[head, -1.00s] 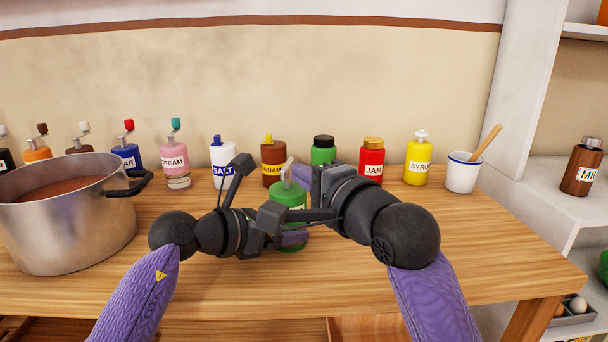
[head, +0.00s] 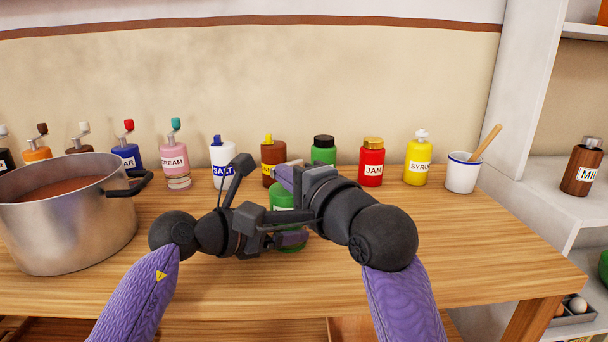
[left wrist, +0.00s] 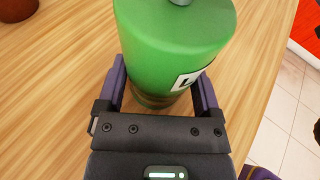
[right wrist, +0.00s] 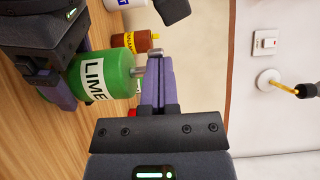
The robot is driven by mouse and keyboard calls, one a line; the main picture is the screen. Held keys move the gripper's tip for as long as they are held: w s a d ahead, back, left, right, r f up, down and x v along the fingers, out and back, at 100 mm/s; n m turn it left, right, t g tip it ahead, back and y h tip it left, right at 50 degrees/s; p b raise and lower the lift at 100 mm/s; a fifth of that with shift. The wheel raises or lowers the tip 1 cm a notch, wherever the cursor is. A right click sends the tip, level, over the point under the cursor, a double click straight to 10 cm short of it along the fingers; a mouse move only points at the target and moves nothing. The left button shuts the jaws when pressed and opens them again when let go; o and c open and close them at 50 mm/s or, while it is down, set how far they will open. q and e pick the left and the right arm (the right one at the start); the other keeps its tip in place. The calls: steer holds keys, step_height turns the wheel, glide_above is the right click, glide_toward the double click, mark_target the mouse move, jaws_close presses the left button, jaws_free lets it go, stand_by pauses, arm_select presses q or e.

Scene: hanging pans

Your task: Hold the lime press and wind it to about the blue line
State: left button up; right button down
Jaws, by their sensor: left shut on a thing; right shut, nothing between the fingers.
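The lime press (head: 284,196) is a green, round-bodied container standing on the wooden table, mostly hidden behind my grippers in the head view. Its white LIME label shows in the right wrist view (right wrist: 96,78), with a short grey metal stem at its top. My left gripper (left wrist: 160,82) is shut around the lower part of the press body. My right gripper (head: 284,174) is shut and empty at the top of the press; its fingers (right wrist: 158,62) are close beside the stem. I cannot tell whether they touch it. The crank knob and any blue line are not visible.
A large steel pot (head: 70,225) stands at the left. Behind the press are salt (head: 222,168), a brown bottle (head: 268,172), a green jar (head: 323,152), jam (head: 371,165) and syrup (head: 417,165). The front right of the table (head: 480,250) is clear.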

steer(key=shift+a, duration=0.5)
stand_by(0.3)
stand_by(0.4)
